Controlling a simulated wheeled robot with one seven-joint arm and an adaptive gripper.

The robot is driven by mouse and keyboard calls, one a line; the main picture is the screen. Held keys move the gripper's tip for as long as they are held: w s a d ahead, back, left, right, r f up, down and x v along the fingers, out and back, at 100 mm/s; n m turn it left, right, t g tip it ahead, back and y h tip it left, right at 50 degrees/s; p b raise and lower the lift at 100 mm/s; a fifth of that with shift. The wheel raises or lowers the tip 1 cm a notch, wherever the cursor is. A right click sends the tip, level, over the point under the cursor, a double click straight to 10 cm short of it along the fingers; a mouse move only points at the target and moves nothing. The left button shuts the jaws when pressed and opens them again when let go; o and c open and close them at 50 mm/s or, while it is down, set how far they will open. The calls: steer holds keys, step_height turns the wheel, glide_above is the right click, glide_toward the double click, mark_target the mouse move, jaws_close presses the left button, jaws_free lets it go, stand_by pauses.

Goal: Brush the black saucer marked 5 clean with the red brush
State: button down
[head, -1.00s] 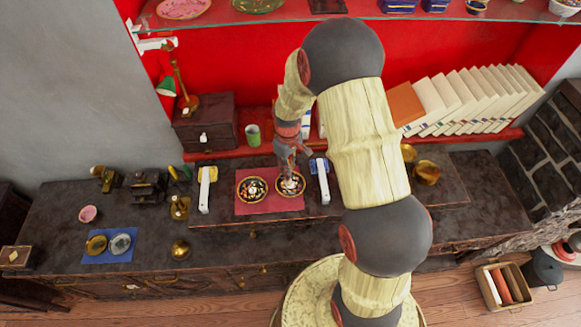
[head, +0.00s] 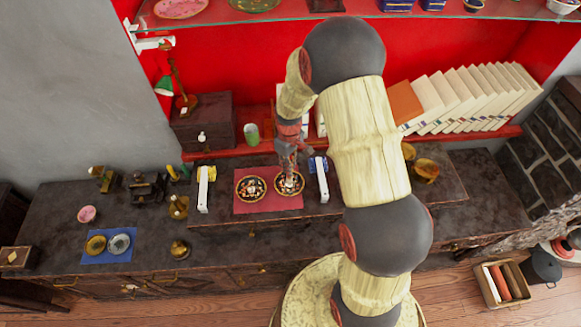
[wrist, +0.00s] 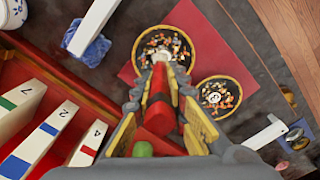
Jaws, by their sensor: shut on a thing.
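My gripper (wrist: 160,95) is shut on the red brush (wrist: 161,112), whose pale tip reaches the nearer black saucer (wrist: 190,57) in the wrist view. This is the right-hand saucer (head: 302,191) in the head view. I cannot tell whether the tip touches it. Colored specks lie on this saucer. A second black, gold-rimmed saucer (head: 238,190) beside it also carries specks and shows in the wrist view (wrist: 236,96). Each has a pale mark at its center; I cannot read a 5 on either. In the head view my gripper (head: 289,158) is above the right saucer.
Both saucers sit on a red mat (head: 270,207). White-handled brushes lie on either side: one at left (head: 203,190), one with blue bristles at right (head: 321,180). A green cup (head: 251,134) and books (head: 465,95) stand behind. A brass bell (head: 179,249) is front left.

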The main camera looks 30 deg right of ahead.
steer(key=shift+w+a, duration=0.15)
steer(key=shift+a, duration=0.3)
steer(key=shift+s+d+f, duration=0.1)
steer(key=shift+s+d, duration=0.3)
steer(key=shift+s, duration=0.4)
steer(key=shift+w+d, duration=0.2)
steer(key=shift+w, duration=0.4)
steer(key=shift+w+a, duration=0.2)
steer(key=shift+a, duration=0.4)
steer(key=shift+s+d, duration=0.35)
steer(key=shift+s, duration=0.5)
